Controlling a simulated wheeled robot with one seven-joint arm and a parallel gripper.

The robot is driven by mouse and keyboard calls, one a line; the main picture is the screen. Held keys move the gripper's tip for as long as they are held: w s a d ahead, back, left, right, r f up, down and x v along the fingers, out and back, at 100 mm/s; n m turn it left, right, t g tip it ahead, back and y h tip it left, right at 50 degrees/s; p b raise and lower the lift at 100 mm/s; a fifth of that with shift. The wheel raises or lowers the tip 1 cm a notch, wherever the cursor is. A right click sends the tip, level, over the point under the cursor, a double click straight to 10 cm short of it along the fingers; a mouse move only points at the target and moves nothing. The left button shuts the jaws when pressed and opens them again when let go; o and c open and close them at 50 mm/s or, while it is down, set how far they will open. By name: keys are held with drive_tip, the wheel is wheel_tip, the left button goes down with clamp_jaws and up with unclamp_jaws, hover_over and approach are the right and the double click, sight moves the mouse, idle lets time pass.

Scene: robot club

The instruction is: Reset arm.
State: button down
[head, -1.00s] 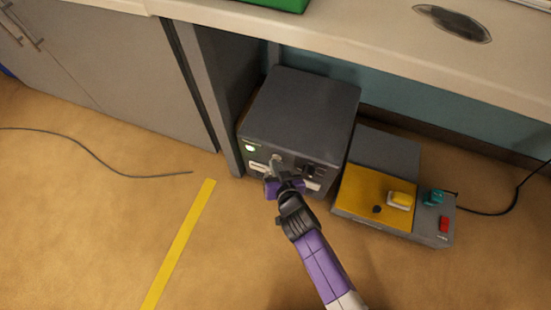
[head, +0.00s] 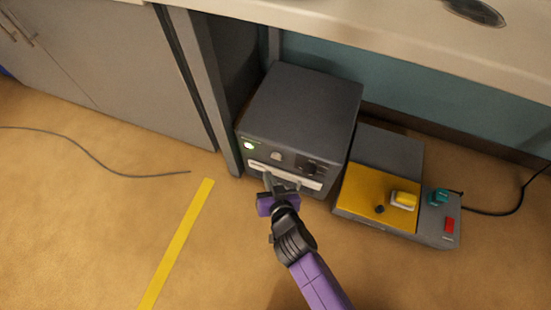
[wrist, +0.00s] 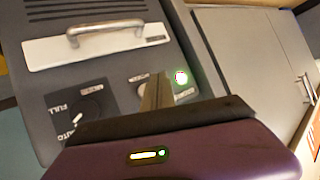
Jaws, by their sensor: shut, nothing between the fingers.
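My gripper (head: 268,181) is shut and empty, in front of the dark grey control box (head: 304,105) on the floor. In the wrist view the narrow shut fingers (wrist: 157,92) overlap the box's front, near a small round button (wrist: 141,87) and a lit green lamp (wrist: 181,77). I cannot tell whether they touch the box. The front also carries a black rotary knob (wrist: 86,110) marked FULL and AUTO, and a white panel (wrist: 60,50) with a metal handle (wrist: 105,28). In the head view the green lamp (head: 249,146) shows, and my gripper partly covers the white panel (head: 307,182).
A lower unit with a yellow plate (head: 371,197), a yellow block, a teal knob (head: 438,196) and a red button (head: 449,225) stands close on the right. A counter (head: 340,38) overhangs behind. A cable (head: 90,152) and yellow tape (head: 180,240) lie on otherwise open floor to the left.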

drive_tip(key=shift+s+a, duration=0.25)
drive_tip(key=shift+s, duration=0.6)
drive_tip(key=s+d+r+n+t+y, duration=0.2)
drive_tip(key=s+r+n, duration=0.1)
drive_tip(key=r, duration=0.7)
drive_tip(key=s+d+r+m+h, duration=0.1)
drive_tip(key=s+d+r+h, duration=0.1)
drive_tip(key=s+d+r, duration=0.45)
drive_tip(key=s+d+r+m+t+h, duration=0.1)
drive_tip(key=s+d+r+m+h, duration=0.15)
drive_tip(key=s+d, duration=0.65)
drive_tip(key=s+d+r+h, duration=0.1)
drive_tip(key=s+d+r, duration=0.4)
drive_tip(key=s, duration=0.5)
wheel_tip(320, 180, up, 36)
drive_tip(key=p, duration=3.5)
drive_tip(key=shift+d+r+p, duration=0.15)
drive_tip(key=shift+r+p, duration=0.1)
drive_tip(key=shift+p, duration=0.15)
